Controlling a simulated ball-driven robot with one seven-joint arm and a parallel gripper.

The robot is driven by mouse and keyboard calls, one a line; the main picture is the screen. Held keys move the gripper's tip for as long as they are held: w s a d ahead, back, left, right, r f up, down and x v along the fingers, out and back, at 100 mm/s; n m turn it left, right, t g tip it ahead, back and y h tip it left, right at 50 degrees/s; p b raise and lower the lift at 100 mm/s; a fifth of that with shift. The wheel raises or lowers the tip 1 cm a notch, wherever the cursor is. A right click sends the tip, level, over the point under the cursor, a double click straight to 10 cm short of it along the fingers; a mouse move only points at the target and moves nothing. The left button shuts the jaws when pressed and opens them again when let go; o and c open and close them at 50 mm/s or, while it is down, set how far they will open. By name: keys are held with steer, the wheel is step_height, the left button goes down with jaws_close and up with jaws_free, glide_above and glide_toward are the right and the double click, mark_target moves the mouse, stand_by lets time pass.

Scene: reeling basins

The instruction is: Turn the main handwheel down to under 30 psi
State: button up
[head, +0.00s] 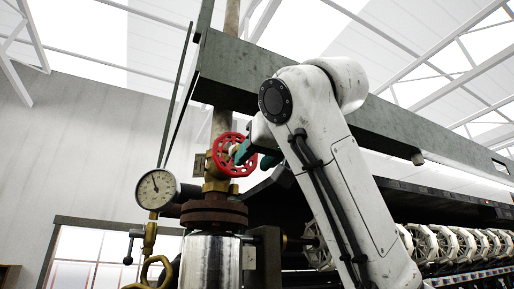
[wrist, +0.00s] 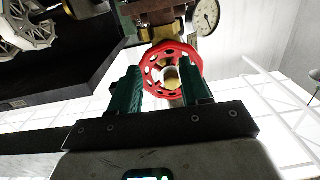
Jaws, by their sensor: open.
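The red handwheel (head: 234,154) sits on a brass valve body (head: 214,182) on the pipe, in the middle of the head view. It also shows in the wrist view (wrist: 151,76), between and just beyond the fingers. My gripper (head: 245,155) is open at the wheel, with green fingers (wrist: 163,82) at its left and right sides; I cannot tell whether they touch the rim. The round pressure gauge (head: 157,189) stands left of the valve, its dark needle pointing up and slightly left. Its numbers are too small to read.
A rusty flange (head: 213,213) and a shiny cylinder (head: 209,262) are below the valve. A grey-green beam (head: 300,88) runs above the wheel. A dark machine with a row of white reels (head: 445,242) stands to the right. Open space lies left of the gauge.

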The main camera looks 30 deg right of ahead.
step_height(320, 180, up, 4)
steer(key=s+a, duration=0.1)
steer(key=s, duration=0.1)
steer(key=w+p, duration=0.3)
steer(key=w, duration=0.3)
steer(key=shift+w+t+p, duration=0.25)
steer(key=shift+t+p, duration=0.05)
